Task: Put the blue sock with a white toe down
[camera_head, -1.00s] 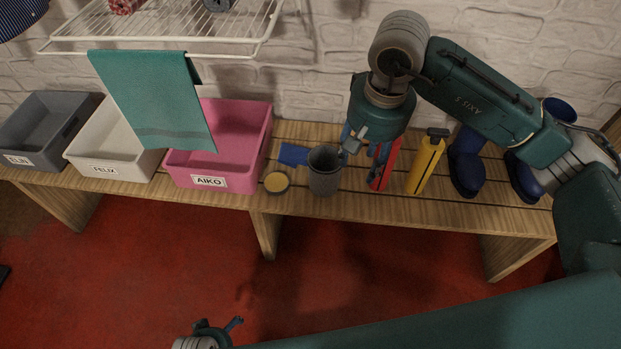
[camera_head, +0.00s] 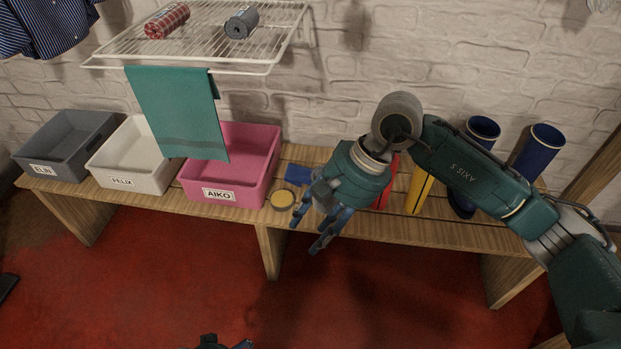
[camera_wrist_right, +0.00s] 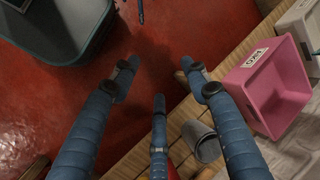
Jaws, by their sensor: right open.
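I see no blue sock with a white toe in either view. My right gripper (camera_head: 314,232) is open and empty, its blue fingers spread over the front edge of the bench (camera_head: 440,233).
Grey, white and pink (camera_head: 262,165) bins stand at the left of the bench, with a teal towel (camera_head: 180,110) hanging above. A yellow-topped tin (camera_head: 283,198), a grey cup (camera_wrist_right: 202,142), red and yellow items (camera_head: 418,190) and blue boots (camera_head: 540,145) stand on the bench.

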